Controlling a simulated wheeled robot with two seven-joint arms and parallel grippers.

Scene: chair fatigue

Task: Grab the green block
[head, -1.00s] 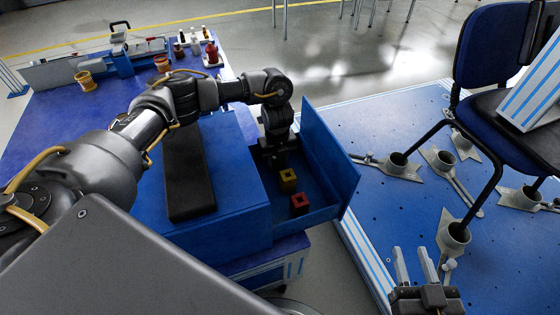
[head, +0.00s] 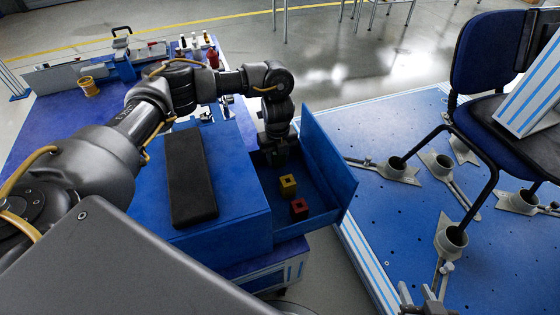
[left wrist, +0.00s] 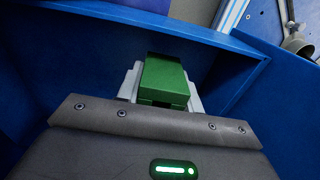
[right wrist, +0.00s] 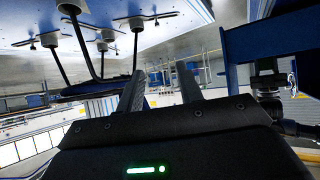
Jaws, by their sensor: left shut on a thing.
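The green block (left wrist: 165,80) shows in the left wrist view between the two pale fingers of my left gripper (left wrist: 163,88), which is shut on it. In the head view my left gripper (head: 276,158) is at the back of the open blue drawer (head: 322,172), and the green block is hidden there by the hand. My right gripper (head: 428,298) is at the bottom edge of the head view. In the right wrist view my right gripper (right wrist: 161,85) has its fingers apart with nothing between them.
A yellow block (head: 288,183) and a red block (head: 300,207) lie in the drawer, nearer the front of the picture. A black pad (head: 190,180) lies on the blue cabinet top. A chair (head: 487,95) stands on the blue platform (head: 390,215) to the right.

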